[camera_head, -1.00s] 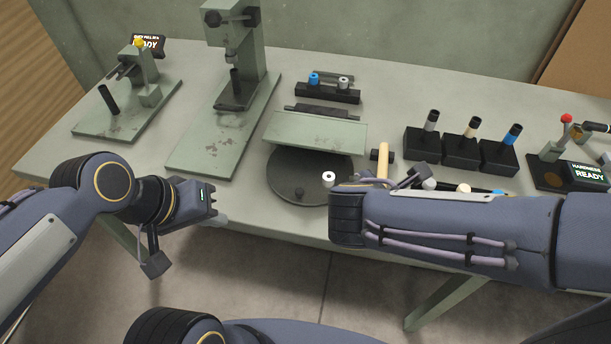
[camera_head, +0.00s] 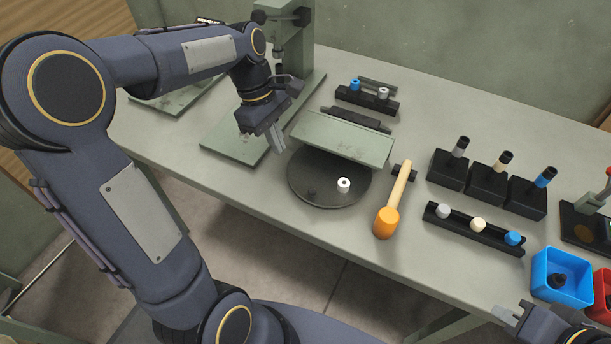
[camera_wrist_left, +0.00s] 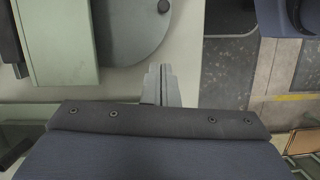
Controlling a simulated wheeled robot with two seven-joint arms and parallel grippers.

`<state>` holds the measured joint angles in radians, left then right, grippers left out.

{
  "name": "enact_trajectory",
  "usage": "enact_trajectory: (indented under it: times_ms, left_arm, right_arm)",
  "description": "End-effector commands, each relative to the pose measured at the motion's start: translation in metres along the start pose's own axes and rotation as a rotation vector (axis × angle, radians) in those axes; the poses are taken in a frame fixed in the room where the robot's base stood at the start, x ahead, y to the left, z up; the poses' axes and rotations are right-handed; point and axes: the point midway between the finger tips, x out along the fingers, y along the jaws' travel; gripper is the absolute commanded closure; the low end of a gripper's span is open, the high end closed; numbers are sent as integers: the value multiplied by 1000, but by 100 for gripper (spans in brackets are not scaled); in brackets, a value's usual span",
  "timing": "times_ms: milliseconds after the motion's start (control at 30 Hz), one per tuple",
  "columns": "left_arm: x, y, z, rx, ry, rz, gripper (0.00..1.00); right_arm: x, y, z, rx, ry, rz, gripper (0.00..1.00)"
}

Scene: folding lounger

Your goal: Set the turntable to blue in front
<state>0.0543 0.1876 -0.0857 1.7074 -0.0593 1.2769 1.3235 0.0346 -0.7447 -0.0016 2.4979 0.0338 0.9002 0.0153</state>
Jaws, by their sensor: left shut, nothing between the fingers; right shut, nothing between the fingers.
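The turntable (camera_head: 306,192) is a dark round disc near the table's front edge. A green panel (camera_head: 345,140) covers its back part and hides what is there. A white ring-shaped piece (camera_head: 343,185) sits on the front right of the disc; no blue shows on the visible part. My left gripper (camera_head: 280,146) is shut and empty, just left of the panel and behind the disc's left side. My right gripper (camera_head: 500,313) is shut at the lower right.
A mallet (camera_head: 387,220) lies right of the disc. A rack (camera_head: 367,100) with blue and grey pieces stands behind the panel. Black blocks (camera_head: 488,180) with handles, a peg rail (camera_head: 470,232) and a blue bin (camera_head: 560,275) are to the right. A green press (camera_head: 290,40) stands behind my left gripper.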

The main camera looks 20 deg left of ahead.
Motion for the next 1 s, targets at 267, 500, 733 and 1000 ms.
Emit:
enact_trajectory:
  times_ms: [267,500,733,1000]
  left_arm:
    - [62,-2,0,1,-2,-6,100]
    - [89,-1,21,7,-2,-2,100]
    - [98,0,35,3,-1,1,100]
    - [98,0,36,3,0,1,100]
  right_arm:
    - [3,1,1,-4,-1,1,100]
    - [0,0,0,-5,-1,1,100]
    - [-2,-1,-1,-5,-1,1,100]
    - [-2,-1,-1,-5,-2,1,100]
